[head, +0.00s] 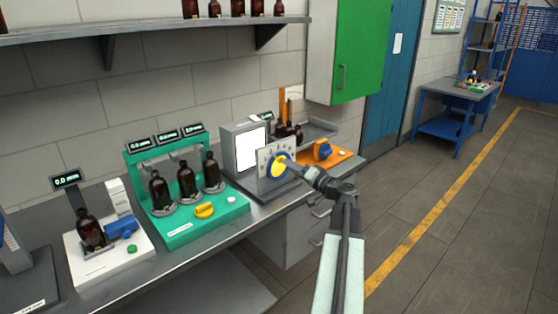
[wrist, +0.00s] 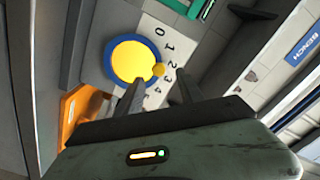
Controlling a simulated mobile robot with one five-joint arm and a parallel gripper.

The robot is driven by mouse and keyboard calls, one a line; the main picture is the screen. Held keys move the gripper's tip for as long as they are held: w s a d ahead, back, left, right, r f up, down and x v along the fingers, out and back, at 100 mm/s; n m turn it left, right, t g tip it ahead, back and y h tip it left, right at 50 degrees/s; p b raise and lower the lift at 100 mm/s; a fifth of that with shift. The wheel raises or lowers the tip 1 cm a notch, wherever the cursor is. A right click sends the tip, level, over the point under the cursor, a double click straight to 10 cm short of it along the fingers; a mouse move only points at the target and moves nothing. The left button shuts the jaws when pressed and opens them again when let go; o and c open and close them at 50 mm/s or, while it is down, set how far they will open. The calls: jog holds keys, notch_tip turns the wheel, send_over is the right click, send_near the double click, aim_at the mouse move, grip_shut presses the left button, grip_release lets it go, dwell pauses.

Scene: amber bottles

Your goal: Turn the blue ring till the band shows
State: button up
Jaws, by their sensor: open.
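The blue ring (wrist: 107,55) runs around a yellow disc (wrist: 131,60) on a pale plate (wrist: 180,42) marked with numbers from 0 to 4. A small yellow knob (wrist: 158,69) sits at the disc's edge, near the 2 and 3. In the head view, the yellow disc (head: 279,168) faces my arm on the upright plate (head: 263,160). My gripper (wrist: 157,80) is open, its two fingers apart and pointing at the plate near the knob. In the head view, my gripper (head: 295,164) is close in front of the dial. I cannot tell whether a finger touches the knob or ring.
Left of the dial, a green stand (head: 200,226) holds several amber bottles. A white scale unit (head: 108,255) stands farther left. An orange base (head: 330,160) with a blue part lies just right of the dial. The floor to the right is clear.

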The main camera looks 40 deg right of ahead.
aim_at(281, 160)
jog(key=w, duration=0.7)
jog(key=shift+w+d, duration=0.25)
jog(key=shift+d, duration=0.05)
